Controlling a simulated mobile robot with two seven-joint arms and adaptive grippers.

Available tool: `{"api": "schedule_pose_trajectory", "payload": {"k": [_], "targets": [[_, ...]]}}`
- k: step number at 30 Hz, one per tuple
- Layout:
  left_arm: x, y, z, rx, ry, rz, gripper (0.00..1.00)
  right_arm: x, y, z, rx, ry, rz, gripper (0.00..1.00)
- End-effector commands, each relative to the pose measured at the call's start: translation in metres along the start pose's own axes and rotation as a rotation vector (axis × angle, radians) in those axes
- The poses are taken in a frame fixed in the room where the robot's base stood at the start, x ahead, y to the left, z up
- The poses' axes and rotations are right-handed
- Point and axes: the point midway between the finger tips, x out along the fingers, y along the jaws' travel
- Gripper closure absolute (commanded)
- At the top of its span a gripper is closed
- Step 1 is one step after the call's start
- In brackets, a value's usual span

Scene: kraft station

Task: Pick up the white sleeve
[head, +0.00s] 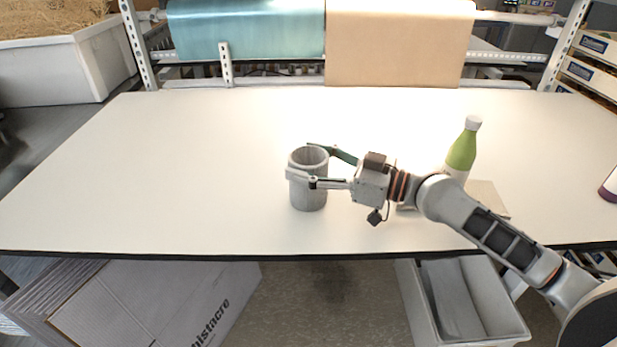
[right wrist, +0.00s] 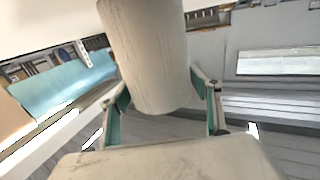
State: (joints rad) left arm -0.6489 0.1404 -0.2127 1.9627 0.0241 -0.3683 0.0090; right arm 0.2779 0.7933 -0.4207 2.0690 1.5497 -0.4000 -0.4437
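The white sleeve (head: 308,196) is a pale grey-white hollow cylinder standing upright on the table, its open end up. My right gripper (head: 309,163) reaches in from the right, its fingers spread on the near and far sides of the sleeve near the upper part. It looks open around the sleeve; a small gap seems to show at the far finger, though contact is hard to judge. In the right wrist view the sleeve (right wrist: 150,55) fills the space between the two fingers. My left gripper is not in view.
A green and white bottle (head: 462,151) stands behind my right arm. A flat beige item (head: 488,198) lies partly under the arm. A white and purple object (head: 609,188) is at the right edge. The table's left half (head: 150,170) is clear. A grey bin (head: 508,317) is below the front edge.

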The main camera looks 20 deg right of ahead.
Motion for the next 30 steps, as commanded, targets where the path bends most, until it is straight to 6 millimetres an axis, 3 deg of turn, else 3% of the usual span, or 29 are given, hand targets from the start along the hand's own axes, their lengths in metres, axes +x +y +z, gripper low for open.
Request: {"api": "schedule_pose_trajectory", "payload": {"k": [2,17,23,30], "targets": [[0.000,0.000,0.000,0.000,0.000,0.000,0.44,0.000,0.000,0.000,0.000,0.000,0.000,0.54],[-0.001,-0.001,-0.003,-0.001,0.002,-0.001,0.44,0.000,0.000,-0.008,-0.003,0.001,0.000,0.54],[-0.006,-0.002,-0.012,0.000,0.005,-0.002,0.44,-0.001,0.000,-0.034,-0.005,0.001,-0.001,0.54],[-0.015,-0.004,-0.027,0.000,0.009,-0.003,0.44,-0.001,0.000,-0.097,-0.008,0.004,0.000,0.54]]}}
